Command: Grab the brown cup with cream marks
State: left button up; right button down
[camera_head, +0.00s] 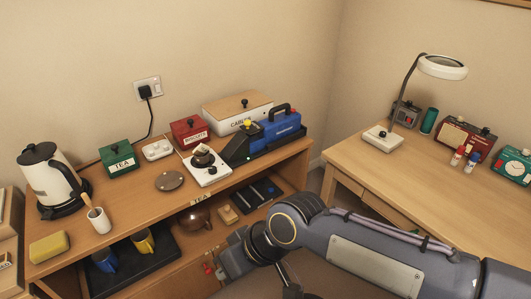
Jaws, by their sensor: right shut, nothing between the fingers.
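My right gripper (219,268) is at the lower middle, in front of the desk's lower shelf, well below and apart from the brown thing. It is shut and empty, with its fingers partly hard to make out. My left gripper is out of view.
Beside the white unit are a round brown lid or disc (170,181), a red tin (190,132), a blue case (282,129) and a white box (237,110). A kettle (50,178) stands far left. Mugs and a brown glossy vessel (193,219) are on the shelf below.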

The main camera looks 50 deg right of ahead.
aim_at(204, 159)
jog(key=z, duration=1.2)
jog(key=i+l+u, duration=0.1)
jog(key=u, duration=0.35)
jog(key=i+l+u, duration=0.1)
jog(key=u, duration=0.35)
jog(key=l+u, duration=0.2)
jog(key=u, duration=0.3)
jog(key=l+u, duration=0.15)
jog(key=u, duration=0.3)
jog(key=i+l, duration=0.05)
